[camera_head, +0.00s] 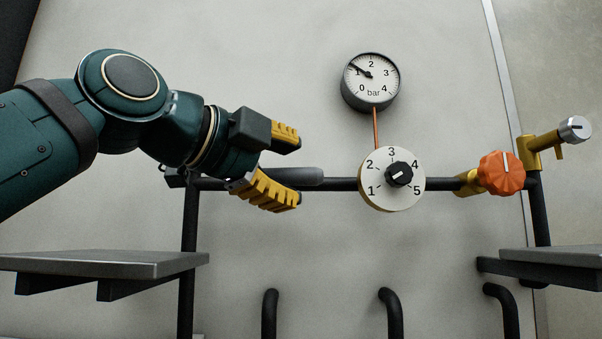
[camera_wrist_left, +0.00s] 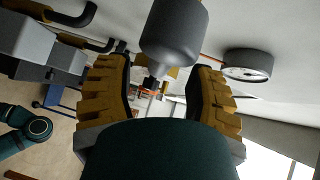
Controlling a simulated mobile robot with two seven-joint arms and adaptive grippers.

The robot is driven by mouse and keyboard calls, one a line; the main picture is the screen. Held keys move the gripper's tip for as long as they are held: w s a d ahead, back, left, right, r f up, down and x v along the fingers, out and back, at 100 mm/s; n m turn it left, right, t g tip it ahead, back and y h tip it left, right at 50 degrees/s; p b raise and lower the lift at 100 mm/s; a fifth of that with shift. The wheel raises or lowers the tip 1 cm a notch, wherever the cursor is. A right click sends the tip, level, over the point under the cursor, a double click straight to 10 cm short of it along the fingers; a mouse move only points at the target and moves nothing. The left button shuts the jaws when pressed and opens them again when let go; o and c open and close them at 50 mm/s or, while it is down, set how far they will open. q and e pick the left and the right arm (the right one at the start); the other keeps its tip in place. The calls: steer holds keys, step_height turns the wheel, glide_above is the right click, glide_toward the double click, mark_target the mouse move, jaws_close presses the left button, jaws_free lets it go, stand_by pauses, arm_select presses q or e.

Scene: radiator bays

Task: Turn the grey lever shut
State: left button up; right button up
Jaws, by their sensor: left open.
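The grey lever (camera_head: 306,177) is a rounded grey handle lying roughly level along the dark pipe, left of the numbered dial. In the left wrist view the lever (camera_wrist_left: 174,38) hangs large just beyond the fingertips, nearer the right finger. My left gripper (camera_head: 296,169) is open, with yellow ribbed fingers. In the head view its lower finger overlaps the lever's left end, and its upper finger is above the lever. Its fingers (camera_wrist_left: 160,74) also show apart in the left wrist view. I see no clear contact. The lever's left end is hidden. My right gripper is out of view.
The numbered dial (camera_head: 407,192) with a black knob sits on the pipe (camera_head: 340,184). A bar gauge (camera_head: 371,83) is above. An orange knob (camera_head: 502,173) and a brass tap (camera_head: 543,143) are right. Grey shelves (camera_head: 105,263) (camera_head: 560,255) stand low on both sides.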

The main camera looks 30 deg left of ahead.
mark_target(292, 172)
arm_select(q)
steer(key=shift+x, duration=1.5)
steer(key=shift+s, duration=0.1)
jaws_close()
